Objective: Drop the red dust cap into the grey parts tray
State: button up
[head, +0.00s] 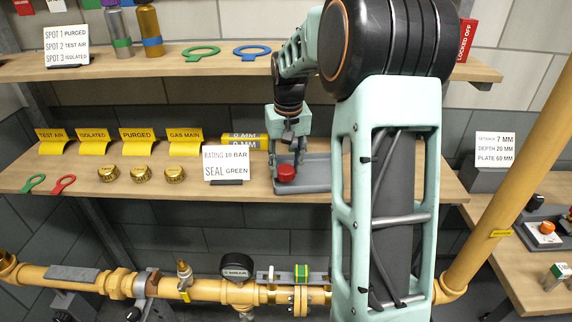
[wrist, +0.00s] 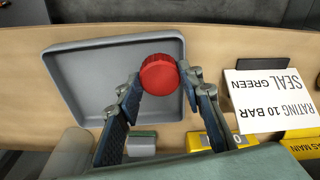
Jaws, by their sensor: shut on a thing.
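The red dust cap (head: 287,172) is between the fingertips of my gripper (head: 287,160), at the left part of the grey parts tray (head: 318,183) on the middle shelf. In the wrist view the red cap (wrist: 159,74) is round with a ribbed edge, and both fingers of my gripper (wrist: 160,80) are closed on it. The grey tray (wrist: 75,90) lies beneath and beside the cap, with its floor empty in the visible part. The cap appears over the tray's side near the rating card; its exact height above the floor cannot be told. My arm hides the tray's right part in the head view.
A white rating card (head: 227,163) stands just left of the tray. Brass caps (head: 141,173) and yellow label holders (head: 137,141) line the shelf further left. The upper shelf (head: 225,62) overhangs behind. A yellow pipe (head: 205,290) with a gauge (head: 236,268) runs below.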

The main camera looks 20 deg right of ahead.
aim_at(287, 173)
jog(key=shift+f+b, duration=0.35)
jog(key=shift+f, duration=0.2)
jog(key=o, duration=1)
jog(key=shift+f, duration=0.1)
jog(key=shift+r+p, duration=0.4)
jog(key=shift+r, duration=0.25)
jog(key=r, duration=0.4)
jog(key=s+r, duration=0.1)
jog(key=r, duration=0.7)
jog(key=shift+s+a+b, duration=0.1)
jog(key=shift+s+b, duration=0.15)
jog(key=shift+b, duration=0.05)
